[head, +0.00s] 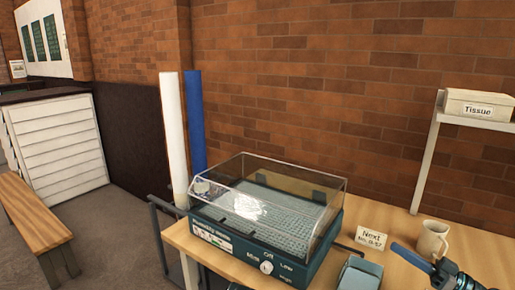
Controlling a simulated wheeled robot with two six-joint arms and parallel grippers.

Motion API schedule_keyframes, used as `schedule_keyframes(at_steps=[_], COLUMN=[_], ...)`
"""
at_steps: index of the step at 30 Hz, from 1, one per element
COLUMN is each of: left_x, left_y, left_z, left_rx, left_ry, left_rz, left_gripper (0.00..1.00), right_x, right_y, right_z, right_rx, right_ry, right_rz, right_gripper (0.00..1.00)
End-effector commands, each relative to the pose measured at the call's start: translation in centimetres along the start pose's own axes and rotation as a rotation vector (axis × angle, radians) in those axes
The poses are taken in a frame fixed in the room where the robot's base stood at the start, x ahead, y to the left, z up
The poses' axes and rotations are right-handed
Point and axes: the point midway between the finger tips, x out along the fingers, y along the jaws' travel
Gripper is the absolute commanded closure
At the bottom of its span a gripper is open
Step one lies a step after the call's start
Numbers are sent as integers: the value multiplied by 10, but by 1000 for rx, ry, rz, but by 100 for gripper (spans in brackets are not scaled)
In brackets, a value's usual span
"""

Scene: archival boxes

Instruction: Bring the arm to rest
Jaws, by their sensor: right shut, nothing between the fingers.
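My right gripper (400,248) comes in at the lower right corner. Its blue fingers are shut and empty, and they point up and to the left over the wooden table. It shows just left of and in front of a cream mug (433,238); I cannot tell the exact gap. Most of my right arm is cut off by the picture's edge.
A teal device (232,250) with a clear lid stands on the wooden table (375,222). A small sign (372,239) and a grey-blue tray (360,274) lie near the gripper. A tissue box (478,105) sits on a white shelf. A bench (32,215) stands left.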

Motion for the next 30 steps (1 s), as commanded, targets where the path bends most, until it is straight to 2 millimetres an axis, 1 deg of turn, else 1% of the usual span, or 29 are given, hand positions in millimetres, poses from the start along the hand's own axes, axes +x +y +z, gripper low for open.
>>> schedule_keyframes(at_steps=[5,8,11,14,17,19,20,21,22,23,24,27,30], left_x=[0,0,0,0,0,0,0,0,0,0,0,0,0], left_y=[0,0,0,0,0,0,0,0,0,0,0,0,0], left_z=[0,0,0,0,0,0,0,0,0,0,0,0,0], left_rx=[0,0,0,0,0,0,0,0,0,0,0,0,0], left_ry=[0,0,0,0,0,0,0,0,0,0,0,0,0], left_rz=[0,0,0,0,0,0,0,0,0,0,0,0,0], left_gripper=[66,66,66,66,66,66,66,66,66,66,66,66,66], right_x=[21,37,55,76,97,112,117,123,126,128,130,129,123], right_y=[-1,-3,-7,-13,-25,-37,-43,-51,-57,-63,-71,-90,-106], right_z=[24,45,70,103,144,179,196,217,233,248,267,308,340], right_rx=[69,126,194,271,359,426,454,486,507,525,542,559,533], right_ry=[-83,-154,-244,-359,-510,-648,-713,-803,-869,-935,-1021,-1226,-1410], right_rz=[-12,-18,-22,-21,-12,5,17,39,58,80,112,212,335], right_gripper=[100,100,100,100,100,100,100,100,100,100,100,100,100])
